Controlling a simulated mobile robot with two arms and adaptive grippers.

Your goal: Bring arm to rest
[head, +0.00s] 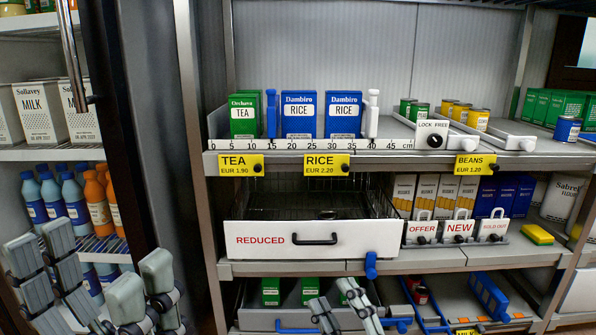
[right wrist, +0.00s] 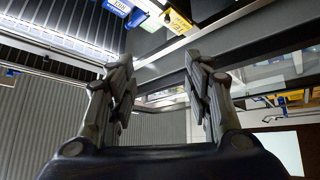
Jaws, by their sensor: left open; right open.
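My left gripper (head: 95,280) is at the lower left of the head view, its grey fingers spread apart with nothing between them. It is in front of the left cabinet with bottles. My right gripper (head: 341,304) shows at the bottom middle of the head view, below the REDUCED drawer (head: 364,240) and in front of the lowest shelf. In the right wrist view the right gripper (right wrist: 160,85) points up toward the shelf edge, its two fingers apart and nothing between them. Whether the right fingers touch the shelf items cannot be told.
Tea (head: 244,116) and rice boxes (head: 299,114) stand on the upper shelf. Tins, cartons and label holders are at right. Milk cartons (head: 41,112) and bottles (head: 76,198) fill the left cabinet. A dark upright and a grey post (head: 193,100) stand between. A blue hook (head: 371,265) hangs below the drawer.

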